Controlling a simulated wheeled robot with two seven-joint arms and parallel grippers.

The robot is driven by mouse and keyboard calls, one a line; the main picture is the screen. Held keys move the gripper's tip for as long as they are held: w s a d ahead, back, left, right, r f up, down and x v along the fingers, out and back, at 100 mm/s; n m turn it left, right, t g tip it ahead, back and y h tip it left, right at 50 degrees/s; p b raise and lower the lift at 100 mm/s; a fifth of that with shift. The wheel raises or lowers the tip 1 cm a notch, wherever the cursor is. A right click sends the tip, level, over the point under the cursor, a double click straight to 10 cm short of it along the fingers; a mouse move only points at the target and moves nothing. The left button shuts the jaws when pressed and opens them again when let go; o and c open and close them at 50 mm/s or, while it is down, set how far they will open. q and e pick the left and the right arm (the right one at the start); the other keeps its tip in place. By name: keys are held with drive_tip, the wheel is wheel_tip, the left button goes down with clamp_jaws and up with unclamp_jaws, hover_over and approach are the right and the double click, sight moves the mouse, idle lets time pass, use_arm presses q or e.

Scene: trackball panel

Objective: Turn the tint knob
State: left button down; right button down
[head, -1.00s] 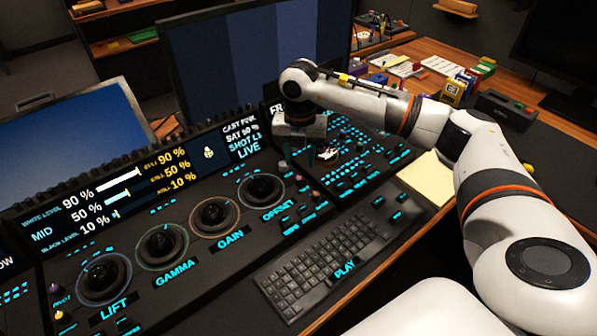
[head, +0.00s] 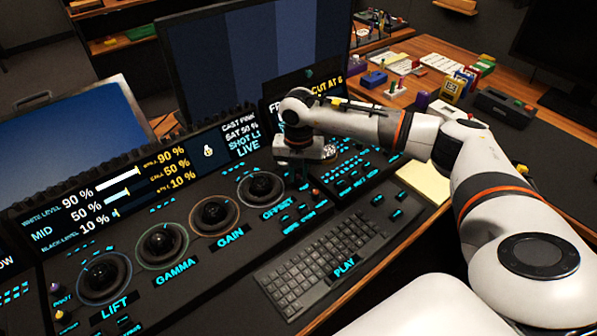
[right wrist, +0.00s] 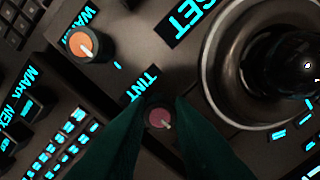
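The tint knob (right wrist: 159,119) is a small pinkish-red round knob with a pale pointer mark, beside the "TINT" label (right wrist: 139,85) in the right wrist view. My right gripper (right wrist: 165,106) has its two dark green fingers on either side of the knob, pointing down at the panel. The fingers are apart, with dark gaps between them and the knob; I see no clear contact. In the head view my right gripper (head: 302,176) is low over the panel, right of the offset trackball (head: 261,188), and hides the tint knob. My left gripper is not in view.
An orange knob (right wrist: 83,44) stands near the tint knob, and the offset trackball's ring (right wrist: 221,75) lies on its other side. Lit buttons (right wrist: 58,145) fill the lower left of the wrist view. A keyboard (head: 318,262) lies in front on the panel.

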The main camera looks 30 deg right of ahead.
drive_tip(key=shift+n, duration=0.3)
drive_tip(key=n+b, duration=0.1)
drive_tip(key=n, duration=0.1)
drive_tip(key=shift+n, duration=0.3)
drive_tip(key=shift+n+b, duration=0.5)
drive_tip(key=shift+n, duration=1.8)
drive_tip(key=c, duration=1.3)
unclamp_jaws()
drive_tip(key=shift+r, duration=0.1)
